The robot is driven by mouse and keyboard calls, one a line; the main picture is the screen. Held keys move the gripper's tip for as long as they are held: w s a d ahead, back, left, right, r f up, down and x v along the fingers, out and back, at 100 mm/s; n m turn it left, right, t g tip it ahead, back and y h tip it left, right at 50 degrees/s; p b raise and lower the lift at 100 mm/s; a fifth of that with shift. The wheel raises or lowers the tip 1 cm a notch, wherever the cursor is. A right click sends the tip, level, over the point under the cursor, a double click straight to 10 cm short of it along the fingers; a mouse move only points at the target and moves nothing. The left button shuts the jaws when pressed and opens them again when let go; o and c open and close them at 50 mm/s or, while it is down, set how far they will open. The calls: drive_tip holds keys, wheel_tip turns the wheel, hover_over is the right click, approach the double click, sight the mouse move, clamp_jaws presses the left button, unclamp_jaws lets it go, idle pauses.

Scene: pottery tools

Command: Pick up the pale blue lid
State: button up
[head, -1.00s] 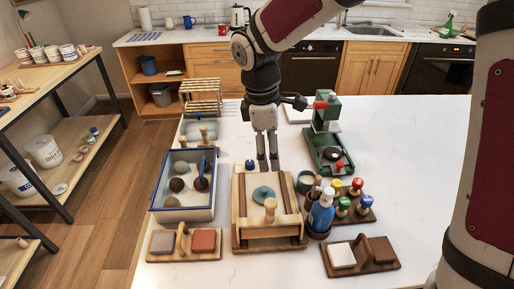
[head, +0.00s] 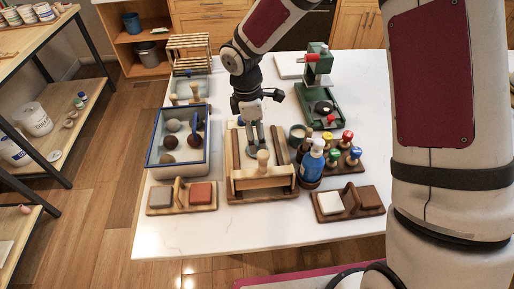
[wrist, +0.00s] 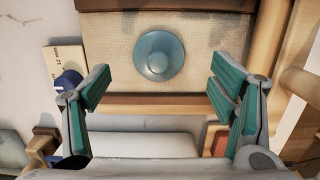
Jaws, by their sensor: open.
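The pale blue lid (wrist: 158,55) is a small round disc with a raised knob in its middle. It lies on the beige bed of a wooden press-like frame (head: 235,160). My gripper (wrist: 161,88) is open and empty. In the wrist view the lid sits centred between the two teal finger pads, a little beyond the fingertips, touching neither. In the head view my gripper (head: 256,147) points down over the frame's bed, and its fingers mostly hide the lid.
A wooden roller with an upright knob (head: 263,160) crosses the frame's near part. A blue-rimmed basin (head: 180,172) stands to its left. A blue bottle (head: 313,160) and coloured-knob stamps (head: 347,137) stand close on its right. A green press (head: 318,85) is behind.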

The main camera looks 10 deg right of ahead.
drive_tip(key=shift+d+f+p, duration=0.1)
drive_tip(key=shift+f+p, duration=0.45)
drive_tip(key=shift+f, duration=1.8)
drive_tip(key=shift+c, duration=0.3)
drive_tip(key=c, duration=1.2)
